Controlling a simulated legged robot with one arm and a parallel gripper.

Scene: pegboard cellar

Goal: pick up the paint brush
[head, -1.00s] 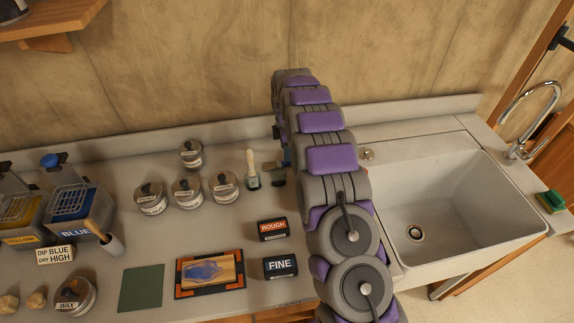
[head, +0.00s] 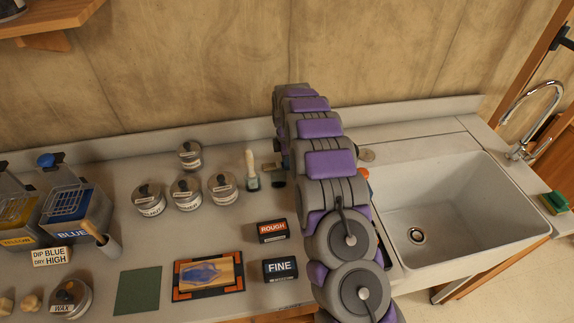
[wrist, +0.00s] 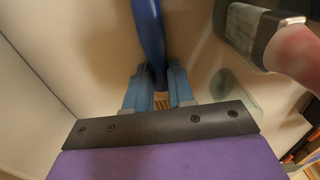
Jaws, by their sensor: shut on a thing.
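In the wrist view, my gripper (wrist: 160,95) is shut on a slim blue handle (wrist: 149,35), which appears to be the paint brush. The handle runs up and away from between the two blue fingers. A small tan, bristle-like patch (wrist: 162,101) shows low between them. In the head view, my arm hides the gripper and most of what it holds, near the back of the counter.
A blurred tool with a metal band (wrist: 262,35) and a red end is close at the wrist view's upper right. A pale-handled brush (head: 251,170) stands left of my arm, near several tins (head: 223,188). The sink (head: 450,210) is on the right.

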